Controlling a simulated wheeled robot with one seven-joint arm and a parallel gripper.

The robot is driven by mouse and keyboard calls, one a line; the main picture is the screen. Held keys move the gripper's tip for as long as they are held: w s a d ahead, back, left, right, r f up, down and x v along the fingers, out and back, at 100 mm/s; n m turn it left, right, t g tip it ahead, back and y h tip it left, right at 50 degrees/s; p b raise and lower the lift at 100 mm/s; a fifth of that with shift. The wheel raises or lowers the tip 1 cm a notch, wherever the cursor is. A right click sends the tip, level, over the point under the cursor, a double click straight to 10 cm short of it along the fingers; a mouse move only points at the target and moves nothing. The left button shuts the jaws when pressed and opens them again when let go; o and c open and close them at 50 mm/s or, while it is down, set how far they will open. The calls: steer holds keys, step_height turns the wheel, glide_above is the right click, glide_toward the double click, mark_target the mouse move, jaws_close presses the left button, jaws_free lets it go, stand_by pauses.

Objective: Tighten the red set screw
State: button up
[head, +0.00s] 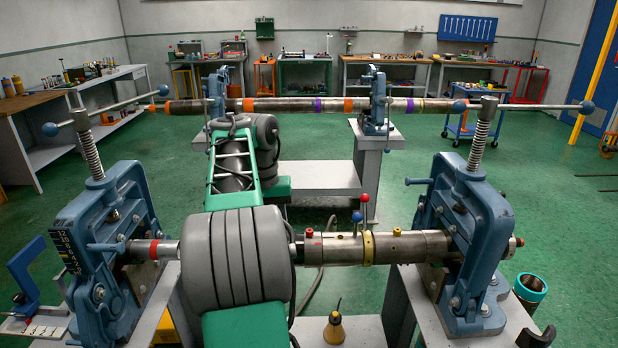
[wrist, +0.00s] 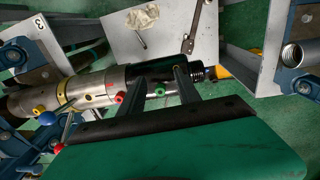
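The red set screw (head: 309,232) stands on a silver collar (head: 335,247) around the clamped pipe, just right of my arm in the head view. In the wrist view the red set screw (wrist: 119,97) is on the collar, just left of the left finger. My gripper (wrist: 158,75) has its two dark fingers apart, with a green set screw (wrist: 160,91) showing between them. I cannot tell whether the fingers touch the pipe. My arm hides the fingertips and green screw in the head view.
Two blue vises (head: 120,250) and (head: 465,240) hold the pipe ends. Levers with a blue ball (head: 356,216) and a red ball (head: 364,198) rise beside a yellow ring (head: 368,248). A second pipe (head: 335,104) lies behind.

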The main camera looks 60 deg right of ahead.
mark_target(310, 230)
steer(key=s+d+r+m, duration=0.1)
steer(key=s+d, duration=0.1)
steer(key=s+d+r+m+p, duration=0.1)
steer(key=s+d+r, duration=0.1)
steer(key=d, duration=0.1)
steer(key=s+d+r+p, duration=0.1)
steer(key=s+d+r, duration=0.1)
steer(key=shift+s+d+r+m+t+y, duration=0.1)
steer(key=shift+s+d+m+t+y, duration=0.05)
steer(key=shift+s+m+t+y, duration=0.2)
step_height(310, 230, down, 8)
steer(key=b, duration=0.6)
steer(key=shift+w+r, duration=0.1)
steer(key=shift+r, duration=0.2)
jaws_close()
